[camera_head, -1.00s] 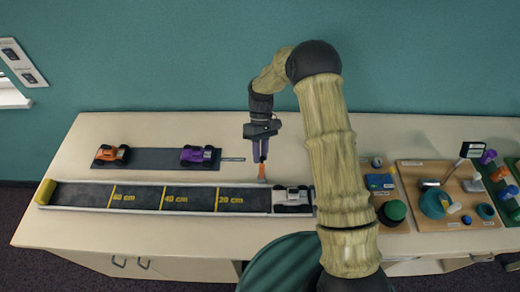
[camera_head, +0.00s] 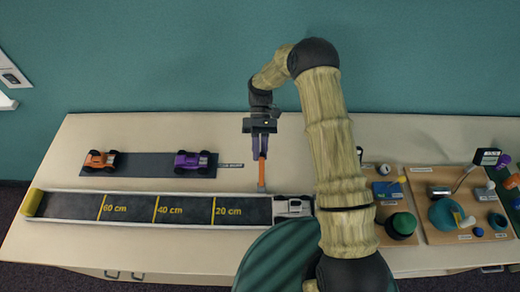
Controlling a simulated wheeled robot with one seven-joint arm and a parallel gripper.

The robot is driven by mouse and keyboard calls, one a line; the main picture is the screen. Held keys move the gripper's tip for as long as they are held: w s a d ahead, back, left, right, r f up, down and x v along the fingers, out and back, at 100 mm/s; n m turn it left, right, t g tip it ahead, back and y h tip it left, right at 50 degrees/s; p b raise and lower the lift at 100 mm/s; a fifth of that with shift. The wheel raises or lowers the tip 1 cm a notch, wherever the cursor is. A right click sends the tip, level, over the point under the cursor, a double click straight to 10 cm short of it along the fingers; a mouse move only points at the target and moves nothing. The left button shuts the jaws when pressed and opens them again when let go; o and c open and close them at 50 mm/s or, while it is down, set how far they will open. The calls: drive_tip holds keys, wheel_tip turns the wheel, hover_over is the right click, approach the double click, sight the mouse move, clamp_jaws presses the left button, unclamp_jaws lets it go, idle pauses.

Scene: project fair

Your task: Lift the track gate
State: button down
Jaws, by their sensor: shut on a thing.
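The track gate (camera_head: 262,174) is a narrow orange upright piece at the back edge of the dark track (camera_head: 130,208), just left of the white car. My gripper (camera_head: 263,155) is above it, pointing down, with its purple-grey fingers shut on the gate's upper end. The gate's lower end appears at the track's rim; I cannot tell whether it still touches. The white car (camera_head: 293,206) stands on the track's right end, partly hidden by my arm.
An orange car (camera_head: 101,160) and a purple car (camera_head: 193,161) stand on a dark strip (camera_head: 145,164) behind the track. Boards with knobs and coloured parts (camera_head: 465,205) lie at right. The table between strip and track is clear.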

drive_tip(key=shift+w+d+f, duration=0.15)
drive_tip(key=shift+d+f, duration=0.25)
drive_tip(key=shift+f, duration=0.05)
drive_tip(key=c, duration=1.3)
unclamp_jaws()
drive_tip(key=shift+w, duration=0.15)
drive_tip(key=shift+o, duration=0.2)
drive_tip(key=shift+a+r, duration=0.1)
drive_tip(key=shift+r, duration=0.1)
drive_tip(key=shift+w, duration=0.15)
drive_tip(key=b+v, duration=0.4)
drive_tip(key=v, duration=0.8)
